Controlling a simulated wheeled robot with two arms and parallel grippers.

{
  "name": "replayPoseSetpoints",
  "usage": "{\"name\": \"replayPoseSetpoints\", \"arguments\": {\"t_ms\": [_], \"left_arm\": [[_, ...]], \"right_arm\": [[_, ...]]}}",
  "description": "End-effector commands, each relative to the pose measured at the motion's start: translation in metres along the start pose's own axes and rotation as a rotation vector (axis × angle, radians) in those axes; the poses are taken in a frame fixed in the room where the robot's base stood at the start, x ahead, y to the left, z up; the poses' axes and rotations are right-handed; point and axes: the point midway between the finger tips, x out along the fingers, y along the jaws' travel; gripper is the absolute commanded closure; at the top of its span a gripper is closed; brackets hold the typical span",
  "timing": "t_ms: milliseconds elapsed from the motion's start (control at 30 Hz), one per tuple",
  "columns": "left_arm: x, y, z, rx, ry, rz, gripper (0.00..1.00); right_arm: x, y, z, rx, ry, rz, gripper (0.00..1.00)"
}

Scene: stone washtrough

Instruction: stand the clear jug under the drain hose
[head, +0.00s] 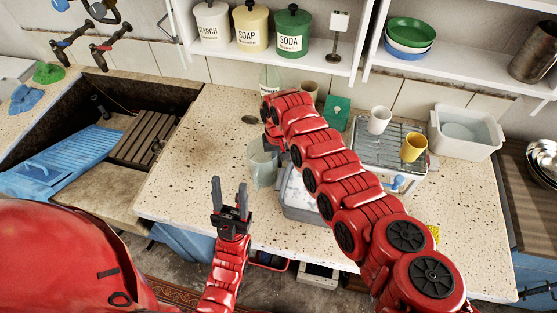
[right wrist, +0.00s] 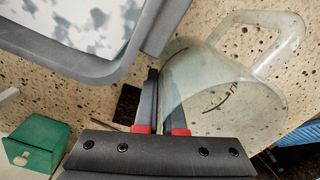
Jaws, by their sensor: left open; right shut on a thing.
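The clear jug (head: 262,166) is at the front middle of the speckled counter, left of a grey tub (head: 300,208). It looks upright; I cannot tell whether its base touches the counter. In the right wrist view the jug (right wrist: 235,95) shows its handle at the upper right and a dark mark on its wall. My right gripper (right wrist: 157,95) is shut on the jug's wall; in the head view it is mostly hidden behind my right arm. My left gripper (head: 231,196) is open and empty in front of the counter edge. I cannot make out a drain hose.
A drainer (head: 385,150) holds a white cup (head: 379,120) and a yellow cup (head: 414,147). A white basin (head: 465,130) stands right of it. A green box (head: 336,112) is behind my right arm. The stone trough (head: 110,110) is at left. Counter left of the jug is clear.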

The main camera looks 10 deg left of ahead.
Motion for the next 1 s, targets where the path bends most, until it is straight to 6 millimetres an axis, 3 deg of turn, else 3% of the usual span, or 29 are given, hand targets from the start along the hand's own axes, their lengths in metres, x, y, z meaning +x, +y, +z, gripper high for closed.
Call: {"name": "replayPoseSetpoints", "arguments": {"t_ms": [167, 200, 367, 767, 1000], "left_arm": [[-0.006, 0.0, 0.001, 0.0, 0.0, 0.0, 0.5], [-0.005, 0.0, 0.001, 0.0, 0.0, 0.0, 0.5], [-0.004, 0.0, 0.001, 0.0, 0.0, 0.0, 0.5], [0.0, 0.0, 0.0, 0.0, 0.0, 0.0, 0.5], [-0.012, 0.001, 0.002, 0.0, 0.0, 0.0, 0.5]], "right_arm": [[0.006, 0.0, 0.0, 0.0, 0.0, 0.0, 1.0], [0.005, 0.0, 0.0, 0.0, 0.0, 0.0, 0.9], [0.004, 0.0, 0.0, 0.0, -0.001, 0.0, 0.64], [-0.003, 0.0, 0.0, 0.0, 0.0, 0.0, 0.64], [-0.036, 0.0, -0.002, 0.001, 0.007, -0.003, 0.64]]}}
